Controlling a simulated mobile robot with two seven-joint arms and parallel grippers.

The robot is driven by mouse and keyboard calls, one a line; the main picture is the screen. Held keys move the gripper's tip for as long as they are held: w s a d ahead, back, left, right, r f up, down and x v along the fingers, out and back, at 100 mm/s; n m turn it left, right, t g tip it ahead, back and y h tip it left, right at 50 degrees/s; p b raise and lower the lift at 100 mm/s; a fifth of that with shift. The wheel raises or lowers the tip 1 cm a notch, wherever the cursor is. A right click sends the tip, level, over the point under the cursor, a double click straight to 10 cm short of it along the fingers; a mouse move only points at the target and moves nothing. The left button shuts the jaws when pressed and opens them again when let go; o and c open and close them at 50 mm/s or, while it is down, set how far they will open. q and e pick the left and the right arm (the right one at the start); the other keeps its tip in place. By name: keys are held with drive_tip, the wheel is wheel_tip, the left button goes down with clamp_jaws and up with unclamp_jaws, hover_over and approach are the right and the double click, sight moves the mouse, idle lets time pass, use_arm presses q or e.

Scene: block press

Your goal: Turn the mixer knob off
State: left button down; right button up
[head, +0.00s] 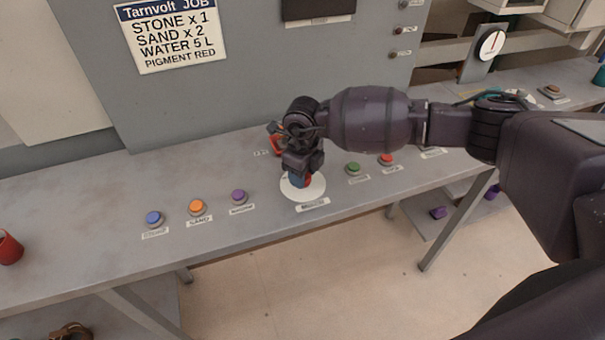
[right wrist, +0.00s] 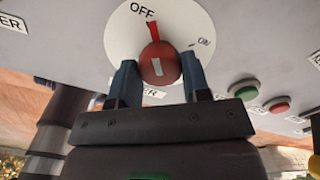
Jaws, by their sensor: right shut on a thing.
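The mixer knob is a round red knob (right wrist: 160,64) on a white dial plate (right wrist: 118,38), seen close in the right wrist view. The word OFF stands at the plate's upper left and ON at its right. A narrow red pointer runs from the knob up towards the right end of OFF. A short white mark shows on the knob's face. My right gripper (right wrist: 160,82) is shut on the knob, one blue-grey finger on each side. In the head view my right gripper (head: 302,178) is over the white plate (head: 316,190) and hides most of the knob.
Blue (head: 154,217), orange (head: 197,206) and purple (head: 238,196) buttons stand left of the dial on the grey bench. Green (head: 353,168) and red (head: 386,159) buttons stand to its right. A red cup (head: 9,248) is at the far left. A job sign (head: 172,35) hangs behind.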

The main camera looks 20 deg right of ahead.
drive_tip(key=shift+n, duration=0.6)
drive_tip(key=shift+r+n, duration=0.1)
drive_tip(key=shift+n, duration=0.2)
drive_tip(key=o, duration=0.9)
wheel_tip(320, 180, up, 11)
drive_tip(key=shift+f, duration=0.1)
